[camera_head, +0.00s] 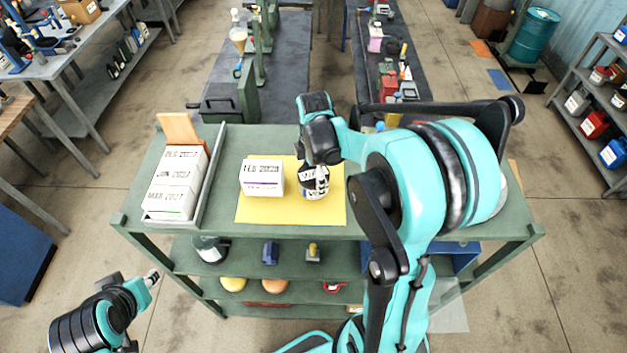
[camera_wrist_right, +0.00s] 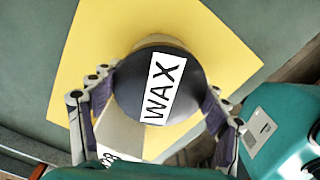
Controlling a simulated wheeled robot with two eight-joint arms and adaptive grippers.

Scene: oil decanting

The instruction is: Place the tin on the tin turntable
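A round tin (camera_head: 314,182) with a dark lid and a white WAX label stands on a yellow mat (camera_head: 290,213) on the green bench top. The right wrist view shows the tin's lid (camera_wrist_right: 188,95) from above. My right gripper (camera_head: 318,160) is over the tin, its fingers (camera_wrist_right: 158,108) on both sides of the lid. The pads are close to the lid's edge; I cannot tell whether they press on it. My left gripper (camera_head: 152,278) is low at the left, away from the bench, too small to read. I cannot make out a tin turntable; my right arm covers the bench's right part.
A white carton (camera_head: 262,177) marked FEB 2028 stands on the mat just left of the tin. A tray (camera_head: 214,165) of dated cartons is at the bench's left. Shelves below hold bottles and round things (camera_head: 274,286). A dark table (camera_head: 290,75) lies behind.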

